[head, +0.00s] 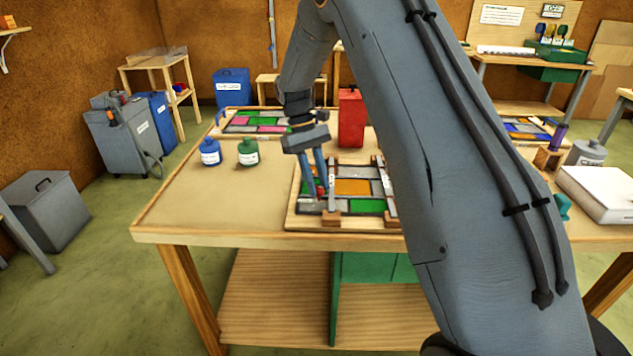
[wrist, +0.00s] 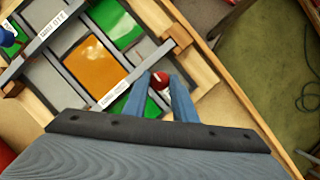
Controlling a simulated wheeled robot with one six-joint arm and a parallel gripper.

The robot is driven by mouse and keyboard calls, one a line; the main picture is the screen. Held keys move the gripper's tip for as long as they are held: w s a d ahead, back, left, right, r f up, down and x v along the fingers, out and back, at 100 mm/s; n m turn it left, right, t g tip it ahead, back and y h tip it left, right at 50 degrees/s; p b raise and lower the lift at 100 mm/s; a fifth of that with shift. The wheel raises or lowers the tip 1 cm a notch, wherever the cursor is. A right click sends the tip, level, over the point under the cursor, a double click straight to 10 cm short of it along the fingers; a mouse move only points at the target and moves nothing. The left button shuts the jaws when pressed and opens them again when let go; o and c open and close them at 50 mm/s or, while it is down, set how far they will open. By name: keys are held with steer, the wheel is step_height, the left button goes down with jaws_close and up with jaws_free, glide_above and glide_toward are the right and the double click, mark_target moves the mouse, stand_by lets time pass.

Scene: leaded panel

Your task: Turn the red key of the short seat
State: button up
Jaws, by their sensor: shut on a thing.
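The red key (wrist: 160,80) is a small round red knob between my two blue fingertips in the wrist view. In the head view it shows as a red spot (head: 320,191) at the left side of the leaded panel. My gripper (head: 316,189) points down there, shut on the key. The panel (head: 352,187) has orange, green and grey panes in a wooden frame (head: 300,222). A grey bar (wrist: 130,85) with a small white label runs beside the key. I cannot read the label surely, nor tell the key's turn angle.
A second labelled bar (wrist: 45,38) crosses the panel. A blue bottle (head: 210,152), a green bottle (head: 248,152) and a red container (head: 351,118) stand on the table (head: 185,205). The table's left front is clear. My arm hides part of its right side.

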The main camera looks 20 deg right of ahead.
steer(key=shift+w, duration=0.1)
stand_by(0.3)
steer(key=o, duration=1)
steer(key=shift+b+v, duration=1.15)
steer(key=shift+v, duration=2.8)
